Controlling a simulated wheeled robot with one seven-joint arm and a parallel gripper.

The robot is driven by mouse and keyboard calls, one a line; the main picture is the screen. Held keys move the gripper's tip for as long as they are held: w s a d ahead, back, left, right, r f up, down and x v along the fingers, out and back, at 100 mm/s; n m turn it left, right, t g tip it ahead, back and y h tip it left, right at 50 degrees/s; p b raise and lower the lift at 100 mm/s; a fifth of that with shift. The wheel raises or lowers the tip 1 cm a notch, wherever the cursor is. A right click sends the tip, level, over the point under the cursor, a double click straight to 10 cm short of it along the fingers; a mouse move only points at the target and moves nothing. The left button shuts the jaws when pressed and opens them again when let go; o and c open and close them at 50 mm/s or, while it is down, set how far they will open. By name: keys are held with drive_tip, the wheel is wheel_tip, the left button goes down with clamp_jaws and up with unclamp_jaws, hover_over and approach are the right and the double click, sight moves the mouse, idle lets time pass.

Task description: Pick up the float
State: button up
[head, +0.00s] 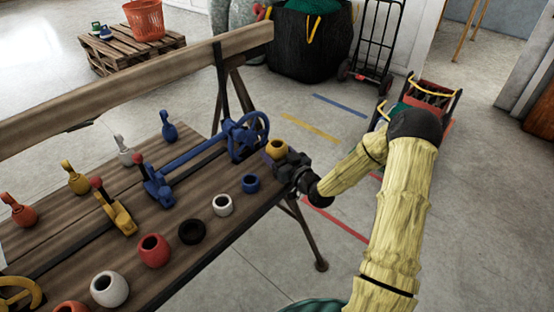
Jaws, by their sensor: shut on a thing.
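A yellow ring-shaped float (277,146) with a dark hole is at the far right end of the wooden bench. My gripper (279,162) reaches in from the right and is shut on this float, just above or at the bench edge. I cannot tell whether the float touches the wood. The fingers partly hide its lower side. A row of other floats runs along the bench's front edge: blue (250,183), white (222,205), black (191,231), red (153,251), a larger white one (109,289) and an orange one (70,308).
Blue (168,132), white, yellow and red hooked weights stand farther back on the bench (60,245). A blue handwheel (246,136) is close left of my gripper. A red cart (432,100) stands on the floor. Floor right of the bench is mostly clear.

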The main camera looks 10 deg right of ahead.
wheel_tip(320, 180, up, 7)
drive_tip(key=shift+f, duration=0.2)
idle(0.6)
